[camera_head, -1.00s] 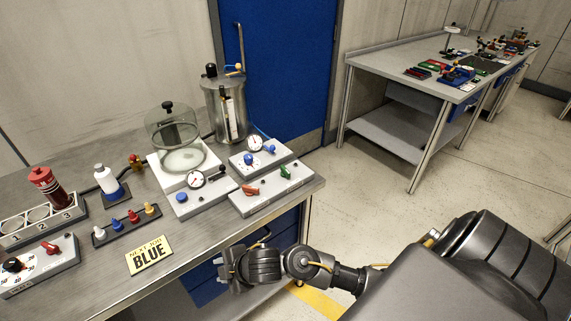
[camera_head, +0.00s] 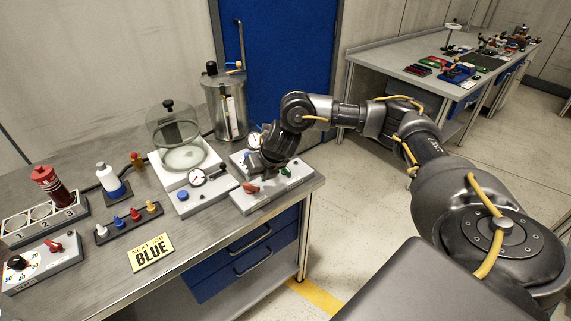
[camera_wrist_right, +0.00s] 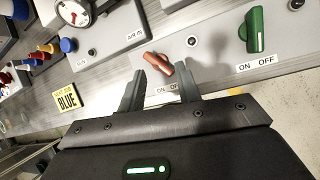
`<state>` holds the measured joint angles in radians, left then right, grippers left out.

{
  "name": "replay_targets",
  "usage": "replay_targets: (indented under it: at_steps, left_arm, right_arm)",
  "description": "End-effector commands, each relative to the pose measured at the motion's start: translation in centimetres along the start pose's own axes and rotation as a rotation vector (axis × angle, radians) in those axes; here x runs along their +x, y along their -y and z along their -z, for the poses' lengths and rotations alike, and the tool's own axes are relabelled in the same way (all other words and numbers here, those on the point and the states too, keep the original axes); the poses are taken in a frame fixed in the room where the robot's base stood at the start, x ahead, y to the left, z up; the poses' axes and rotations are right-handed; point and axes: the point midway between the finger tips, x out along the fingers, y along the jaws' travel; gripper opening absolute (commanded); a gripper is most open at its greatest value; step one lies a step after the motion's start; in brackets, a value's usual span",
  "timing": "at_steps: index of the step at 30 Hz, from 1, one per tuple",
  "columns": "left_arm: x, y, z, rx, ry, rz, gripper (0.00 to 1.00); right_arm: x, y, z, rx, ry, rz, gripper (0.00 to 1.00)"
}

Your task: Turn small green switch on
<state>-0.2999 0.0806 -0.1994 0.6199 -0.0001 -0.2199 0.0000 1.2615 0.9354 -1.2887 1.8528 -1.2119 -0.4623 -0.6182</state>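The small green switch (camera_head: 286,172) sits on the right part of a light grey switch panel near the table's right end. In the right wrist view the green switch (camera_wrist_right: 255,32) is at the upper right, its handle roughly upright above ON and OFF labels. A red switch (camera_wrist_right: 158,63) is left of it on the same panel, with its own labels. My right gripper (camera_wrist_right: 160,84) is open and empty, its fingertips apart just below the red switch in that view. In the head view my right gripper (camera_head: 262,168) hangs over the panel between the two switches. My left gripper is out of view.
A gauge box with a glass bell jar (camera_head: 175,135) stands left of the panel. Behind my gripper is another gauge box, mostly hidden. A metal drum (camera_head: 222,107), colored pegs (camera_head: 135,216) and a yellow BLUE sign (camera_head: 152,253) are also on the table.

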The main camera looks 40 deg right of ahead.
Motion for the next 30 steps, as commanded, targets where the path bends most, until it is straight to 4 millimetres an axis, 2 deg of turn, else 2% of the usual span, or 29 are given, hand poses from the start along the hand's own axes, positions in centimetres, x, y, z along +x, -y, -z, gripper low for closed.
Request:
replay_targets:
  at_steps: [1,3,6,9,14,20,30]
  left_arm:
    - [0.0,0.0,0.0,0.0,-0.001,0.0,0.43]
    - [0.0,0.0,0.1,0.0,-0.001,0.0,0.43]
    - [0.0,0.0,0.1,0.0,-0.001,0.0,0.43]
    - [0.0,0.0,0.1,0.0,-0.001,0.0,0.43]
    - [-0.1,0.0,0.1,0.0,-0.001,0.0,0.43]
    - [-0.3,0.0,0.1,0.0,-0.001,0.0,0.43]
    - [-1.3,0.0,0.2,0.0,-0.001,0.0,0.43]
  right_arm:
    - [-1.6,2.5,-1.5,-0.016,-0.002,0.049,0.34]
    - [-3.4,5.3,-2.5,-0.035,-0.025,0.106,0.34]
    - [-5.4,8.3,-3.2,-0.043,-0.052,0.161,0.34]
    - [-6.6,9.9,-3.4,-0.046,-0.07,0.188,0.34]
    - [-7.1,10.5,-3.5,-0.045,-0.079,0.199,0.34]
    - [-5.7,10.7,-3.3,-0.045,-0.082,0.198,0.34]
    - [0.3,11.9,-2.9,-0.043,-0.08,0.2,0.34]
